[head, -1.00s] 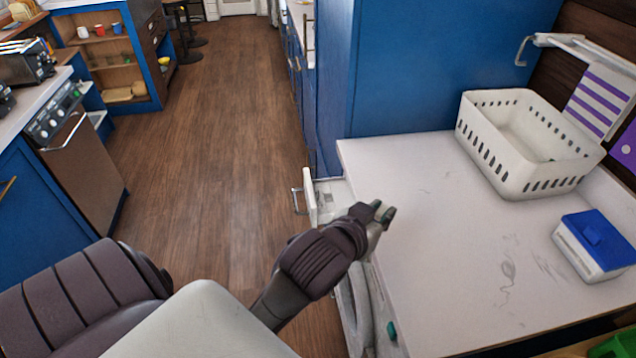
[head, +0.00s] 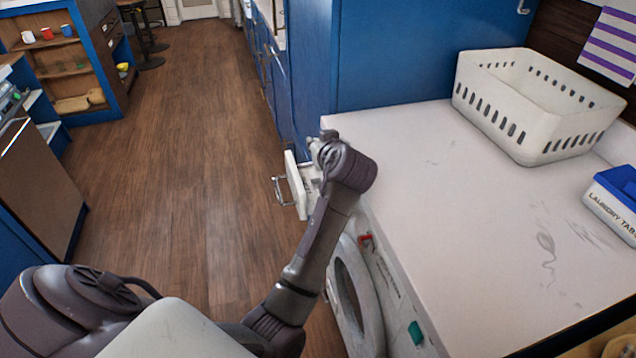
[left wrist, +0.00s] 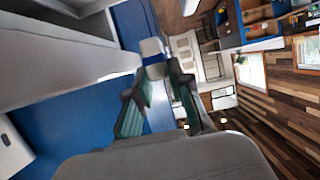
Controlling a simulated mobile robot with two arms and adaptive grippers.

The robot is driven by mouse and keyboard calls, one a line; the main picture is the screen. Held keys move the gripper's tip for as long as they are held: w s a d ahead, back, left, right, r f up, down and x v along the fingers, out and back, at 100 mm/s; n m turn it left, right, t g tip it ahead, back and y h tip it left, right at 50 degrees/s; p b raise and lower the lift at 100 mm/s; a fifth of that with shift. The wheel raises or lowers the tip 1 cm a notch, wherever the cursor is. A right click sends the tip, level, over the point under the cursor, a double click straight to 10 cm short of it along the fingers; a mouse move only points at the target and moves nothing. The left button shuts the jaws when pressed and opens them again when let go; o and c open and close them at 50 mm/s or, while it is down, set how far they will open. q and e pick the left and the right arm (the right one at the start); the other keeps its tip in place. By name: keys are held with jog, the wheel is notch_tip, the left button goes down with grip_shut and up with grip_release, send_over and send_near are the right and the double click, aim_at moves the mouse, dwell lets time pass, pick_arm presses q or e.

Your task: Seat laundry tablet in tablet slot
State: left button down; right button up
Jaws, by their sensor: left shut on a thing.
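My left gripper (head: 322,150) is at the left edge of the white counter, above the pulled-out drawer (head: 296,186) of the washing machine. In the left wrist view, the fingers (left wrist: 155,76) are shut on a small white block with a blue band, the laundry tablet (left wrist: 152,47). In the head view the tablet cannot be made out behind the gripper. The tablet slot cannot be picked out; the arm covers part of the drawer. My right gripper is not in view.
The washing machine (head: 398,295) stands under the counter (head: 440,190). A white perforated basket (head: 535,135) and a blue-lidded laundry tablet box (head: 612,205) are on the counter's right side. A tall blue cabinet (head: 400,60) rises behind. The wooden floor (head: 190,150) is clear.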

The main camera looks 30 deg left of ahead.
pick_arm(q)
notch_tip(320, 180, down, 7)
jog(key=shift+r, duration=0.1)
notch_tip(320, 180, down, 4)
jog(key=shift+r, duration=0.1)
jog(key=shift+f, duration=0.25)
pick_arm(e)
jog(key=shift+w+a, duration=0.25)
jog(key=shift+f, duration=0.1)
pick_arm(q)
jog(key=shift+f+b, duration=0.2)
jog(key=shift+b, duration=0.1)
jog(key=c, duration=1.1)
grip_release()
jog(key=shift+o, duration=0.2)
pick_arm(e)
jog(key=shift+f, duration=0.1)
pick_arm(q)
jog(key=shift+r, duration=0.15)
